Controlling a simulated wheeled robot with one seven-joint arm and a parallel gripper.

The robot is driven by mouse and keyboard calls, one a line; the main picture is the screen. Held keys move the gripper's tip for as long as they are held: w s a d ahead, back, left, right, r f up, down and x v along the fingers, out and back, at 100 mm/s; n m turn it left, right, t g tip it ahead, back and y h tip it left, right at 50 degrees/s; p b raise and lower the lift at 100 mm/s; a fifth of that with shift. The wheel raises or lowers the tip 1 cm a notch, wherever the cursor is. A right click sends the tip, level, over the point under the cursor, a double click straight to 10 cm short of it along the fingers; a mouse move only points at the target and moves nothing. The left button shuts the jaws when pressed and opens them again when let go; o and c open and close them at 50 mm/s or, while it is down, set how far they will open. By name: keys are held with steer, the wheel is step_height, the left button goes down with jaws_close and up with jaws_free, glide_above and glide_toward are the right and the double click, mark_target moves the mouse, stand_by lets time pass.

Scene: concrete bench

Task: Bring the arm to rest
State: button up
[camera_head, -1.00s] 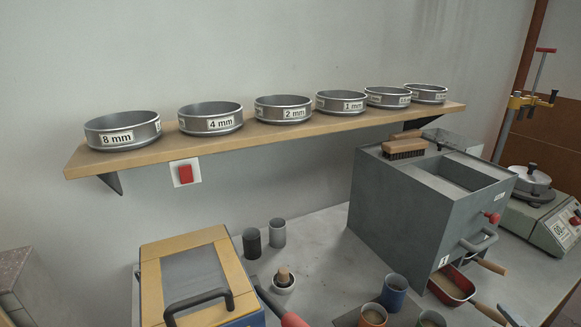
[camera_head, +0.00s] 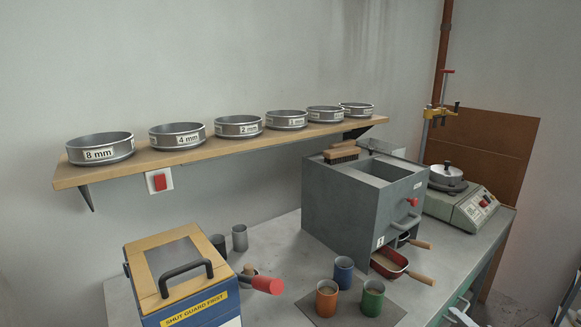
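My arm and my gripper do not show in the head view. The bench (camera_head: 270,243) and the things on it stand in view with no arm over them. A grey steel box (camera_head: 340,205) with a brush (camera_head: 341,152) on top stands on the bench. A red pan (camera_head: 388,264) with a wooden handle sits at its lower front.
A wooden shelf (camera_head: 150,161) holds several sieves. A blue and yellow box (camera_head: 180,275) with a red-gripped lever (camera_head: 268,285) stands front left. Orange (camera_head: 326,299), blue (camera_head: 343,272) and green (camera_head: 372,298) cups stand front right. A scale (camera_head: 465,211) stands at the right.

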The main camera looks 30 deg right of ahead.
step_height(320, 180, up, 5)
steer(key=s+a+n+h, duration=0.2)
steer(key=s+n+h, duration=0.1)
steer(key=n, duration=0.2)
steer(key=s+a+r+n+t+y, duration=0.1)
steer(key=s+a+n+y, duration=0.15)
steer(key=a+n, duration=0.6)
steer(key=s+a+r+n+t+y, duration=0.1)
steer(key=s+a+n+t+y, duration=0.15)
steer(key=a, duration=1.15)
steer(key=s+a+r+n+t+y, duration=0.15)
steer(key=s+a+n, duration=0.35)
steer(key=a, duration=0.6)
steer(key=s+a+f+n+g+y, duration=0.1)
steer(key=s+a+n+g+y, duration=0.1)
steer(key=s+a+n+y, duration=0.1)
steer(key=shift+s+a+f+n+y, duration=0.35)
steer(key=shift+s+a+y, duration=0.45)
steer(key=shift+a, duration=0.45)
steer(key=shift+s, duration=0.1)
